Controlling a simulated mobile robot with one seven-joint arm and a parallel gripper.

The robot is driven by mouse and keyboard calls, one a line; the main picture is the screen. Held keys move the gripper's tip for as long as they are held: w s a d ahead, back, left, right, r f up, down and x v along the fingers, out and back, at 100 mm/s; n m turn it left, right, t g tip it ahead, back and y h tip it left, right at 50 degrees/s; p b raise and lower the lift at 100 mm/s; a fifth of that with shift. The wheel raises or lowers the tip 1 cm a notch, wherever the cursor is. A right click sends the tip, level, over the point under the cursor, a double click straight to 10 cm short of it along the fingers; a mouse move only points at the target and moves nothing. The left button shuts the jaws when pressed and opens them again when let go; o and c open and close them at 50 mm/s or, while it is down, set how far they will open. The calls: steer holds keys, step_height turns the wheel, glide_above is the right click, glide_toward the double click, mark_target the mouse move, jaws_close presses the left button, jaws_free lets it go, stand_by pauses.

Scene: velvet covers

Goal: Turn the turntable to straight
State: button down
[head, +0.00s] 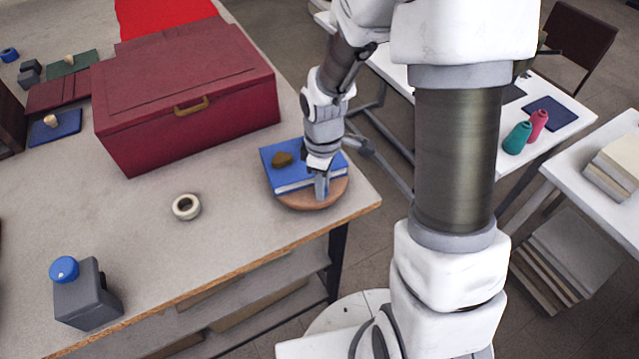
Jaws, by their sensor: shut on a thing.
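The turntable (305,201) is a round, flat brown disc near the right corner of the grey table. A blue book (293,185) lies on it, set at a slant to the table's front edge. A small dark brown lump (283,159) sits on the book. My gripper (321,190) points down at the front of the turntable, against the book's near edge. It is shut, with its fingertips low over the disc near the rim. The exact part between the fingers is hidden. My wrist covers part of the book's right side.
A dark red chest (185,95) with a brass handle stands behind and left. A white tape roll (186,207) lies left of the turntable. A grey block with a blue knob (85,293) stands front left. The table between them is clear.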

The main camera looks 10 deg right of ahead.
steer(key=shift+d, duration=0.2)
stand_by(0.3)
steer(key=c, duration=0.7)
jaws_free()
step_height(320, 180, up, 17)
steer(key=shift+r+p, duration=0.2)
steer(key=shift+p, duration=0.55)
steer(key=shift+r, duration=0.1)
